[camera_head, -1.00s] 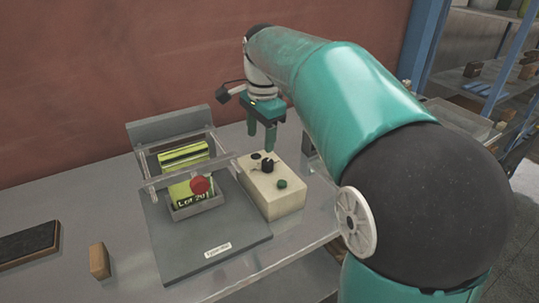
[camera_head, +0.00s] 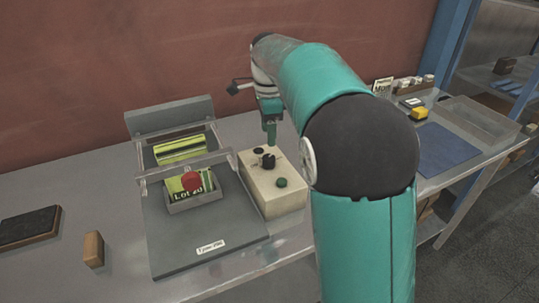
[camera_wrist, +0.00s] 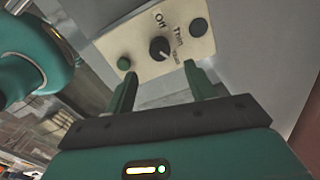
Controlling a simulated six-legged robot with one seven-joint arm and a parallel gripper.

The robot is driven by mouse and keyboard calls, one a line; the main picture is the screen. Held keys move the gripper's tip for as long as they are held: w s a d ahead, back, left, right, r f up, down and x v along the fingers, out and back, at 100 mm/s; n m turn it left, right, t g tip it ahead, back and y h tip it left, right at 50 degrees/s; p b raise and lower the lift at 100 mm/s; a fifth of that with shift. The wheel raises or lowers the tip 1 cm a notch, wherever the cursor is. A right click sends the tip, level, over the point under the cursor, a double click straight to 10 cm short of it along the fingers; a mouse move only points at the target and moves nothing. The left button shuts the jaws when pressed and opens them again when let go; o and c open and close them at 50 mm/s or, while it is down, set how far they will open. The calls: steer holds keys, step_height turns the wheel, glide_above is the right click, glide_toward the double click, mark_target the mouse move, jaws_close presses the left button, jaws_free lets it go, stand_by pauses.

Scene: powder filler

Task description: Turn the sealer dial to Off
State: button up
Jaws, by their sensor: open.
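The sealer's control box (camera_head: 270,199) is a cream block on the bench. It carries a black dial (camera_head: 268,162), a green button (camera_head: 281,183) and a dark round knob at the back. My gripper (camera_head: 270,132) points down just behind the dial. In the wrist view my gripper (camera_wrist: 160,82) is open, its two green fingers apart, with the dial seen beyond the gap between them. It does not touch the dial.
The sealer (camera_head: 208,247) with a clear guard bar, a red knob and a green-yellow pouch stands left of the box. A wooden block (camera_head: 94,249) and a dark pad (camera_head: 28,227) lie further left.

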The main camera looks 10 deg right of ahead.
mark_target(268, 158)
step_height(268, 158, down, 9)
steer(key=shift+a+f, duration=0.1)
steer(key=shift+a, duration=0.05)
steer(key=c, duration=1)
